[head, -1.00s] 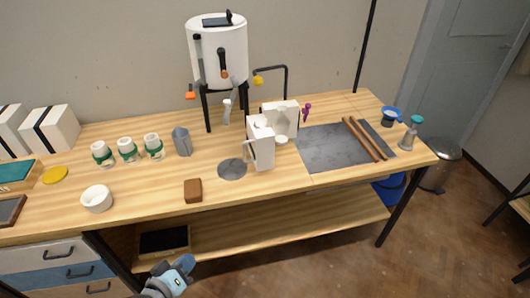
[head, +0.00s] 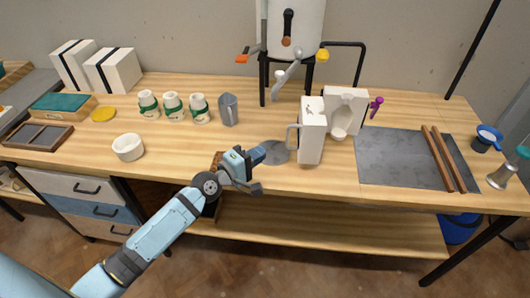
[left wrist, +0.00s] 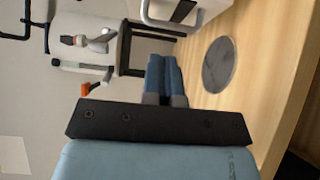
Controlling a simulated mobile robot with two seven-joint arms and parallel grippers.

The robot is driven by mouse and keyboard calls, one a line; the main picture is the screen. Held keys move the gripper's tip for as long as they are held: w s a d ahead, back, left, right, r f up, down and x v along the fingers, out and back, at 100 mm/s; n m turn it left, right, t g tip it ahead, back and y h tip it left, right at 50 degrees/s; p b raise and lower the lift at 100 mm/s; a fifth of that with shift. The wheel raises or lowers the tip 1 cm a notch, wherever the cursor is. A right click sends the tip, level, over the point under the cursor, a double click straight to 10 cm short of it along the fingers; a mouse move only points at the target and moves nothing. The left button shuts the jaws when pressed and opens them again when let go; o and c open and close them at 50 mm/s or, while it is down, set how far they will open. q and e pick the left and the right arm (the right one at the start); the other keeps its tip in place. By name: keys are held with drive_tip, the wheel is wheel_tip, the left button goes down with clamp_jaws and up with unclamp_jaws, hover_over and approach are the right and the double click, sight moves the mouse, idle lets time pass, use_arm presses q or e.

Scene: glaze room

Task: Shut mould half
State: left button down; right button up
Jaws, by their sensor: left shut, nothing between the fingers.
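The white plaster mould stands open on the wooden table in the head view. Its near half (head: 312,138), with a handle on its left side, stands upright at an angle to the far half (head: 346,106), whose hollowed inner face shows. My left gripper (head: 262,153) is shut and empty, left of the near half and apart from it. In the left wrist view its blue fingers (left wrist: 166,78) lie together. My right gripper is not in view.
A grey disc (head: 274,152) lies by my left gripper. A brown block (head: 217,160) is partly hidden behind my arm. A grey jug (head: 228,109) and several green-banded jars stand left. A dark slab (head: 390,158) with two wooden sticks lies right.

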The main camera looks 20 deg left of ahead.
sight(303, 130)
use_arm(q)
drive_tip(key=w+d+p, duration=0.1)
drive_tip(key=w+d, duration=0.6)
drive_tip(key=w, duration=0.1)
idle(0.5)
